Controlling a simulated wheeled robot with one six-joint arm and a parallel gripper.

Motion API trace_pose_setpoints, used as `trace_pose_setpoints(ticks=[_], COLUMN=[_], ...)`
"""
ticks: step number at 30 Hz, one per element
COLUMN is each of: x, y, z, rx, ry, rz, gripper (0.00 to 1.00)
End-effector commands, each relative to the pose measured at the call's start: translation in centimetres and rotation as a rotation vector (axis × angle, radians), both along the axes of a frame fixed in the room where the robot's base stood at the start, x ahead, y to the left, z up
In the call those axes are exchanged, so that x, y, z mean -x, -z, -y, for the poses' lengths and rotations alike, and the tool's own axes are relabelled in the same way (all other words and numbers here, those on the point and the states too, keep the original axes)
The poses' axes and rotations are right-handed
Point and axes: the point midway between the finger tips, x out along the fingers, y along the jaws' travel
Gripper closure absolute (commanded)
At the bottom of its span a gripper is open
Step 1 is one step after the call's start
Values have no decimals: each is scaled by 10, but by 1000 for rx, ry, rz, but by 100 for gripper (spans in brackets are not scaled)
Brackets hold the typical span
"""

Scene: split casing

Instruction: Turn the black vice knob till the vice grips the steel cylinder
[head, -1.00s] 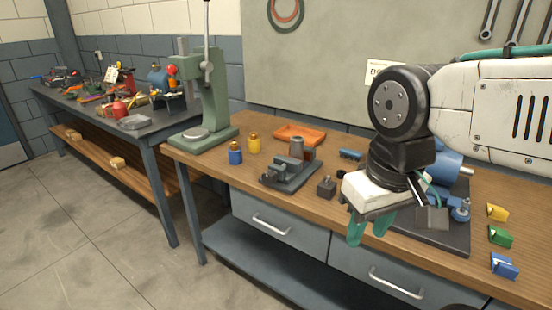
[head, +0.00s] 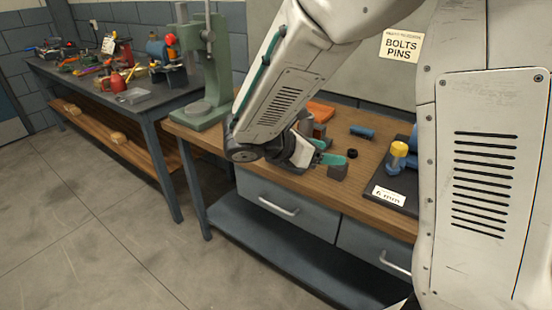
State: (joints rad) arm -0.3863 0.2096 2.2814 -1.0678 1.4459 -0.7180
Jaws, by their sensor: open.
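My gripper (head: 327,151) shows at the workbench, beyond my forearm, with its two teal fingers apart and pointing right. I see nothing between them. I cannot tell whether the gripper touches the knob, or how the vice jaws stand against the cylinder.
A small black ring (head: 351,153) and a blue cylindrical part (head: 362,132) lie to the right. An orange tray (head: 321,110) is behind. A green press (head: 207,75) stands at the left bench end.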

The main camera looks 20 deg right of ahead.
Motion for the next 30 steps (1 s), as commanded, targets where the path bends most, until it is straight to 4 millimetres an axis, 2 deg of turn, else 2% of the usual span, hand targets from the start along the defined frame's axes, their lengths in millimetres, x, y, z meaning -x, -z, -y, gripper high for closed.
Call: trace_pose_setpoints(ticks=[1, 3, 6, 10, 15, 20, 30], x=[-19, -43, -73, -97, -112, -120, -150], y=[14, 31, 56, 83, 108, 114, 114], z=[-14, -32, -61, -93, -120, -121, -77], rx=[75, 178, 316, 456, 569, 599, 597], ry=[-95, -224, -388, -542, -657, -687, -684], rz=[-80, -179, -302, -415, -497, -518, -518], gripper=[35, 35, 35, 35, 35, 35, 35])
